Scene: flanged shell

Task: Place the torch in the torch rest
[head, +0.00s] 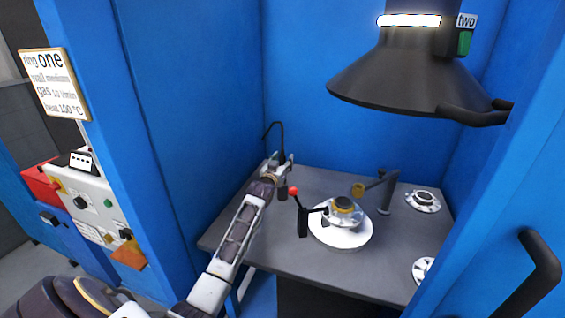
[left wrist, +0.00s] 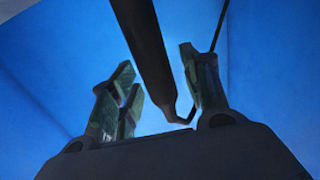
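The torch (head: 281,152) is dark, upright, with a thin neck that hooks over at the top. It stands at the left back of the grey table. In the left wrist view its thick handle (left wrist: 150,55) passes between the fingers. My left gripper (head: 281,171) is at the torch, and its fingers (left wrist: 160,85) are apart, with blue gaps on both sides of the handle. What supports the torch's lower end is hidden or unclear. A dark post with a side arm and yellow cup (head: 358,189) stands right of centre; I cannot tell if it is the torch rest. My right gripper is not in view.
A round white plate (head: 325,237) carries a flanged shell (head: 344,213). A black lever with a red knob (head: 293,190) stands close to my left gripper. A dark hood (head: 400,78) hangs above, and blue walls (head: 190,90) enclose the grey table (head: 270,248).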

